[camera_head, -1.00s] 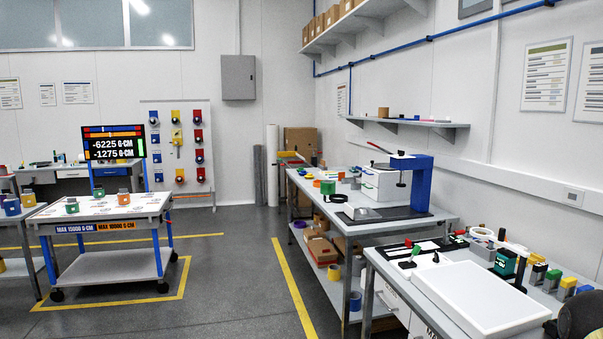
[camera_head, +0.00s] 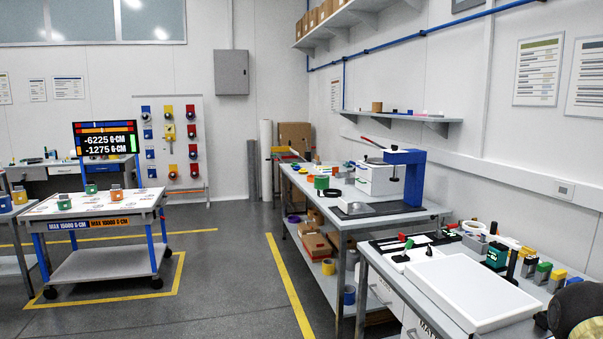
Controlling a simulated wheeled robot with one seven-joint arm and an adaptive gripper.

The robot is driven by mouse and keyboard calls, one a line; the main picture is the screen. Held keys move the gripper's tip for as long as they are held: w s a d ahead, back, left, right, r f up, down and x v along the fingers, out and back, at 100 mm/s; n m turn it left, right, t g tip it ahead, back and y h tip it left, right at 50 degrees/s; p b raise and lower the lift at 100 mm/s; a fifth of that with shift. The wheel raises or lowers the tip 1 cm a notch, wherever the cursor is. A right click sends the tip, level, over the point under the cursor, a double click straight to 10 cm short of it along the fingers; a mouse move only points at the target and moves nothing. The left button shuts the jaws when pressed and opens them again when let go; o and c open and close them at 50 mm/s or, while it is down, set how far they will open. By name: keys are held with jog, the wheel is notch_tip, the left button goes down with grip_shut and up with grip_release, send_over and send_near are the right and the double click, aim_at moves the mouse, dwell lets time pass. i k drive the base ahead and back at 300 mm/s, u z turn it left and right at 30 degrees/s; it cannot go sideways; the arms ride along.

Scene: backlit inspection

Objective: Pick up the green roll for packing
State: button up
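A small green roll (camera_head: 321,182) stands on the middle bench (camera_head: 330,212) along the right wall, towards its left edge. It is small in the head view, and its fine detail is hard to make out. No gripper touches it. A dark, rounded part at the lower right corner looks like part of my arm. My gripper's fingers cannot be seen.
A near bench at right holds a white panel (camera_head: 470,290) and several small coloured blocks. A blue-and-white device (camera_head: 404,175) stands on the middle bench. A wheeled cart (camera_head: 95,205) stands at left. Grey floor (camera_head: 225,280) is clear between.

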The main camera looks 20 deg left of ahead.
aim_at(322, 182)
jog(key=u, duration=0.2)
jog(key=i, duration=0.5)
jog(key=u, duration=0.95)
jog(key=i, duration=1.6)
jog(key=u, duration=0.35)
jog(key=i, duration=1.65)
jog(key=z, duration=0.4)
